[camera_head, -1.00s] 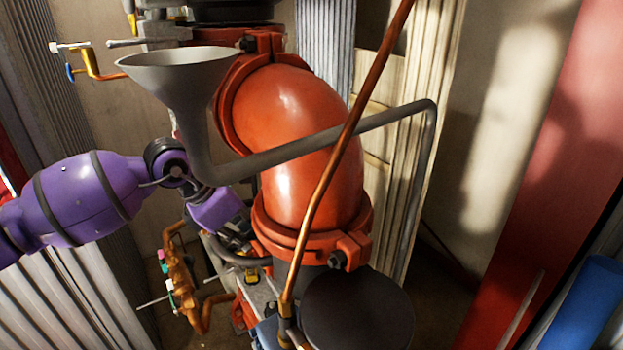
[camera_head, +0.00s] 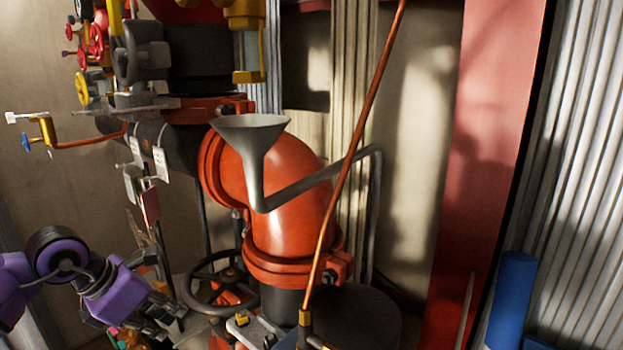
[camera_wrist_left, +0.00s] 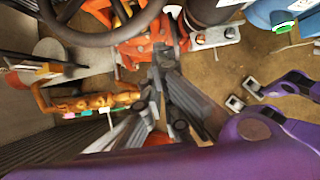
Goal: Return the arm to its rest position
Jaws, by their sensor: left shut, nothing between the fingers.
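My left arm is purple and comes in from the left edge of the head view. Its dark left gripper (camera_head: 166,318) is low at the left, shut and empty, pointing down and to the right. It appears left of and below the dark handwheel (camera_head: 190,290) and apart from the red pipe elbow (camera_head: 290,195). In the left wrist view the gripper's dark fingers (camera_wrist_left: 167,75) are together with nothing held between them. My right gripper cannot be made out in either view.
A grey funnel (camera_head: 250,130) with a bent tube crosses before the elbow. A thin copper pipe (camera_head: 345,170) slants up in front. Valves (camera_head: 95,45) crowd the upper left. A blue cylinder (camera_head: 512,295) stands at the right. An orange-brown manifold (camera_wrist_left: 85,102) shows in the wrist view.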

